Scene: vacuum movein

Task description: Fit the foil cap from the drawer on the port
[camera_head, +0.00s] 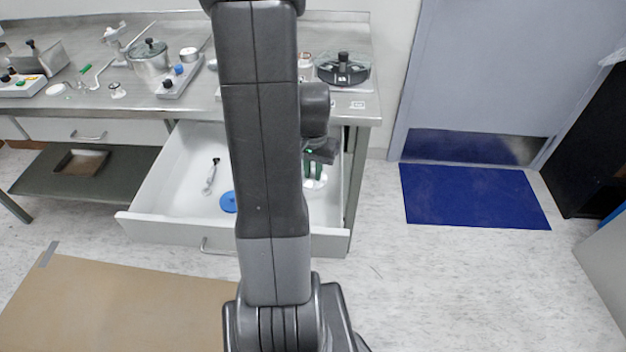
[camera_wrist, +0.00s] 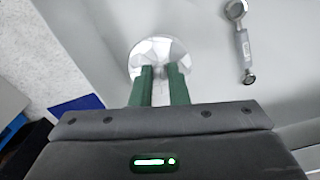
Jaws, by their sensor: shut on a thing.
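The open white drawer (camera_head: 160,205) is under the steel bench, and my gripper (camera_head: 313,168) reaches down into its right part. In the wrist view my gripper (camera_wrist: 162,72) has its two green fingers shut on the shiny, crumpled foil cap (camera_wrist: 152,50), with a small gap between the fingers. The foil cap also shows in the head view (camera_head: 315,183) below the fingers. I cannot tell whether it still touches the drawer floor. I cannot tell for certain which bench fitting is the port; my arm hides part of the bench.
A metal clamp-like piece (camera_wrist: 243,45) and a blue disc (camera_head: 228,203) lie in the drawer. On the bench (camera_head: 130,106) stand a glass-lidded pot (camera_head: 150,58), a block with knobs (camera_head: 180,82) and a dark round vessel (camera_head: 343,70).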

